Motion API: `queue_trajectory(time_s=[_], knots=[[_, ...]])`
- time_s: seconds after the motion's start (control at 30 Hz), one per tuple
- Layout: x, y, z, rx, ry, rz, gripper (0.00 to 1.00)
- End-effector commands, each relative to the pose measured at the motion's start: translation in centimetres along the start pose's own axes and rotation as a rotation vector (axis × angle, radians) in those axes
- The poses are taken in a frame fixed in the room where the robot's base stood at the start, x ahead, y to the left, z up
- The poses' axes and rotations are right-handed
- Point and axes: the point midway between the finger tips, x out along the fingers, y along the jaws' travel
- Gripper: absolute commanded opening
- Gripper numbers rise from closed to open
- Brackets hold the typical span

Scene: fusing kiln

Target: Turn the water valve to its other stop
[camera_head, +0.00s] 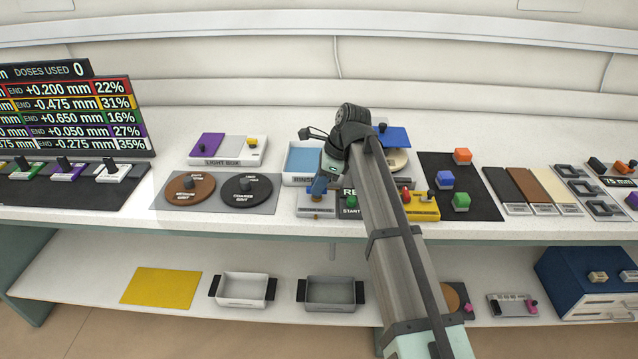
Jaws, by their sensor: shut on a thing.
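The water valve (313,209) stands at the front edge of the bench, just left of the green start button. It has a pale grey base, a small brass part and a blue handle. My gripper (321,181) comes down over it from above and is shut on the blue handle. The fingers and wrist cover part of the handle, so its exact angle is hard to read.
The rinse tray (300,160) is close behind the valve. The start button box (350,205) and a yellow box (422,208) with a red button are to its right. Grit discs (247,195) lie left. My arm crosses the bench's middle.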

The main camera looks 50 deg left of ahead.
Motion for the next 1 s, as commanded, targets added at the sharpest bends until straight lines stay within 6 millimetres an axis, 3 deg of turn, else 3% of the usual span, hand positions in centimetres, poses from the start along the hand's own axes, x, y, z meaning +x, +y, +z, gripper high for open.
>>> queue_trajectory(time_s=[0.37, 1.0], knots=[[-0.03, -0.31, 0.05, -0.163, 0.000, 0.069, 0.00], [0.03, -0.57, 0.25, -0.672, -0.001, 0.279, 0.00]])
